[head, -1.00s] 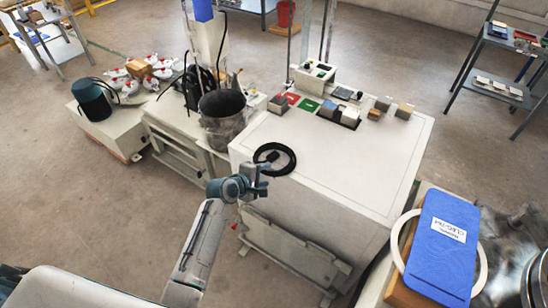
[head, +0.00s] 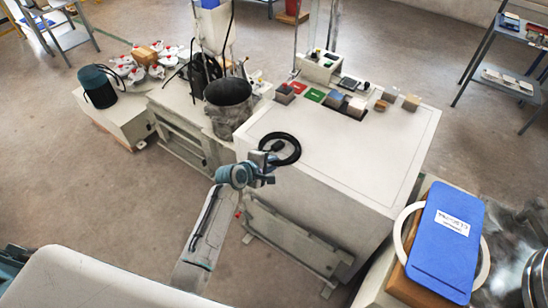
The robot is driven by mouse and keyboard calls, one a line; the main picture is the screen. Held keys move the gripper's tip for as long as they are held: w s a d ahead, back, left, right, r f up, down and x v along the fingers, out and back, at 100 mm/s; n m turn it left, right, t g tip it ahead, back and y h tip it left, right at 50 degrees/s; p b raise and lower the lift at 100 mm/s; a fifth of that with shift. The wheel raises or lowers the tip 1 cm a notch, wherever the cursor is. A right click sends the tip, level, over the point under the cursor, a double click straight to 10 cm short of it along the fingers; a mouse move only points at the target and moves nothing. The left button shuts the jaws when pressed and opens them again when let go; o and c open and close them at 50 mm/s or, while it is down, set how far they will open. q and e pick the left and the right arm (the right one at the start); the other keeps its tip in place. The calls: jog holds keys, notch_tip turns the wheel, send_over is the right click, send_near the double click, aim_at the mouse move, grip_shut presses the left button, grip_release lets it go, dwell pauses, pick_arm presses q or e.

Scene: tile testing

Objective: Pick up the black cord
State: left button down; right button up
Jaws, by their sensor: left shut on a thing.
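The black cord (head: 298,152) is a round coil near the front left edge of the white table (head: 370,165). Its darker end or plug lies inside the loop. My left gripper (head: 267,161) is at the near left side of the coil, over the table's edge. It is shut on the cord there and hides part of the coil. I cannot tell whether the coil is lifted off the tabletop. My right gripper is not in view.
Small tile blocks (head: 357,107) and red and green patches stand along the table's back. The table's middle and right are clear.

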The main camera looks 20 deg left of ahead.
pick_arm(q)
jog(key=s+a+r+b, duration=0.45)
jog(key=s+a, duration=0.45)
jog(key=a, duration=0.5)
jog(key=d+r+n+t+y, duration=0.1)
jog(key=d+r+n+y, duration=0.4)
jog(key=d+r, duration=0.5)
notch_tip(320, 180, up, 4)
jog(key=shift+s+d+r+p, duration=0.25)
jog(key=shift+s+d+p, duration=0.05)
jog(key=shift+d+p, duration=0.1)
